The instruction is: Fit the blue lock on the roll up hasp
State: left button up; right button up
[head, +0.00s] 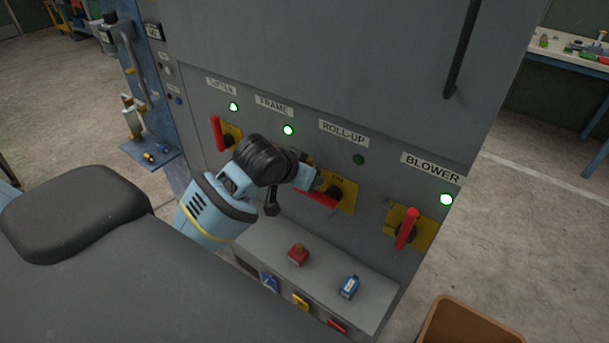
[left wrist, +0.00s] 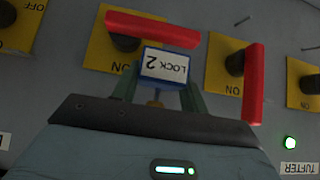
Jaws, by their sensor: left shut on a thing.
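My left gripper (left wrist: 160,88) is shut on a blue lock (left wrist: 168,66) with a white face marked "LOCK 2", upside down in the left wrist view. The lock is right at the red roll-up handle (left wrist: 155,28); I cannot tell whether they touch or whether its shackle is through the hasp. In the head view my left gripper (head: 306,178) is at the left side of the yellow roll-up plate (head: 345,190). The roll-up handle lies nearly level and its lamp (head: 358,160) is dark. The hasp itself is not clear. My right gripper is not in view.
The tufter (head: 217,133) and blower (head: 407,229) handles stand upright, with green lamps lit. A brown bin (head: 470,325) stands at lower right.

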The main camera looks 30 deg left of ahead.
pick_arm(q)
jog(key=shift+w+d+r, duration=0.1)
jog(key=shift+w, duration=1.3)
jog(key=o, duration=1.2)
jog(key=shift+v, duration=3.85)
